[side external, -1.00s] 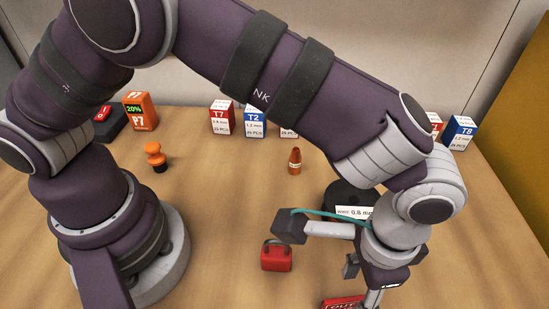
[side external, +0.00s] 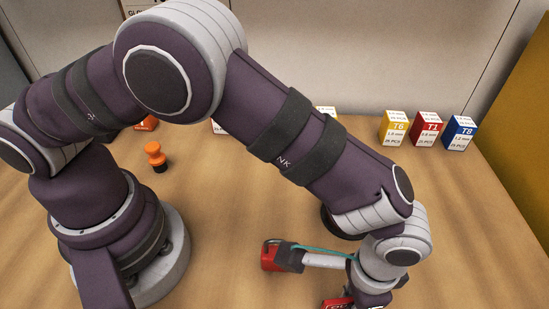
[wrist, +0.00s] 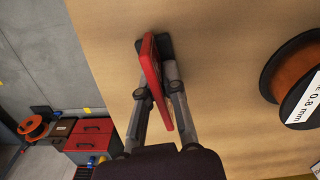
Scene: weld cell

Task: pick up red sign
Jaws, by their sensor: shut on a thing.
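The red sign (wrist: 155,90) is a thin plate seen nearly edge-on in the wrist view. It stands between the two fingers of my gripper (wrist: 153,46), which is shut on it. The dark fingertips close around its far end. In the side external view, only a small part of the red sign (side external: 336,304) shows at the bottom edge. The fingers are out of that view. I cannot tell whether the sign is touching the table.
A wire spool (wrist: 286,86) with orange wire stands to the right on the table. Small boxes (side external: 427,128) line the back. An orange-and-black item (side external: 155,156) stands near my base. Red toolboxes (wrist: 92,142) stand beyond the table edge.

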